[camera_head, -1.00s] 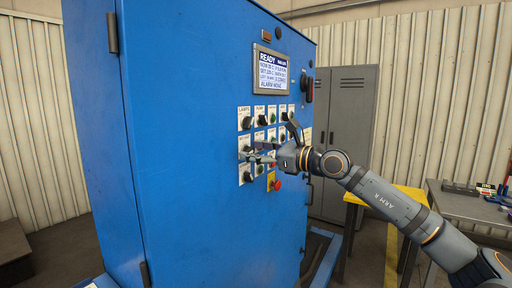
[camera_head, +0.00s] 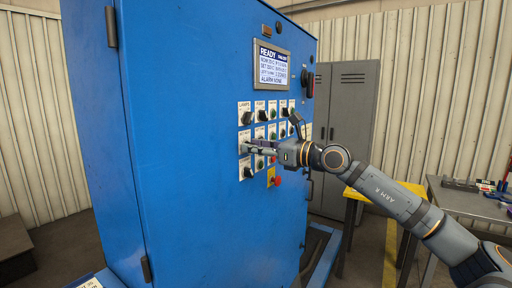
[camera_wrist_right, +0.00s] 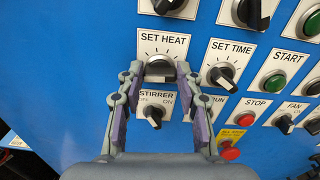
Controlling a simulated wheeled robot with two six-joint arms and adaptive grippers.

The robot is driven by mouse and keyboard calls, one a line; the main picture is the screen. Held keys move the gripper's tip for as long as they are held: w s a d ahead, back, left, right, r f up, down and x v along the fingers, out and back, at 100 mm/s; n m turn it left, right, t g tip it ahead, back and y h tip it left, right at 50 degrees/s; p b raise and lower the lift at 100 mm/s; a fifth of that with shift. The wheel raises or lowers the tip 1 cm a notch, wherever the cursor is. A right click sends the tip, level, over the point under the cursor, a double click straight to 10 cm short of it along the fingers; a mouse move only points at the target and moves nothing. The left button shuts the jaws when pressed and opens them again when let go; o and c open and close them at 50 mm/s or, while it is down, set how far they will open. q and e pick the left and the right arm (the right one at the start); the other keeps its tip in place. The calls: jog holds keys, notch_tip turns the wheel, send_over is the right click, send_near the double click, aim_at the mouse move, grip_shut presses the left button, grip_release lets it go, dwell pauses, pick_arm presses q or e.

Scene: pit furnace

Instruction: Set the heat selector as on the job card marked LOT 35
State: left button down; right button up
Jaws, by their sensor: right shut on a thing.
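The heat selector is a black knob (camera_wrist_right: 159,68) with a pale front edge, on a white plate marked SET HEAT with tick lines around it. In the right wrist view the fingertips of my right gripper (camera_wrist_right: 158,77) close on it from left and right. In the head view my right gripper (camera_head: 254,147) reaches the left column of controls on the blue cabinet (camera_head: 190,150), and its fingers largely hide the knob. The knob's exact setting is hard to read. I see no job card marked LOT 35. My left gripper is not in view.
The SET TIME knob (camera_wrist_right: 222,75) is close on the right, and the STIRRER knob (camera_wrist_right: 153,115) sits just below. A red emergency button (camera_wrist_right: 229,153) is lower right. A lit display (camera_head: 272,64) reads READY. A yellow table (camera_head: 385,193) and grey lockers (camera_head: 345,130) stand behind.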

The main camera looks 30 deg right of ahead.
jog(key=shift+w+d+f+m, duration=0.1)
jog(key=shift+d+m, duration=0.05)
jog(key=shift+m, duration=3.8)
jog(key=shift+d+m, duration=0.1)
jog(key=shift+m, duration=3.85)
jog(key=o, duration=1.1)
jog(key=shift+o, duration=0.2)
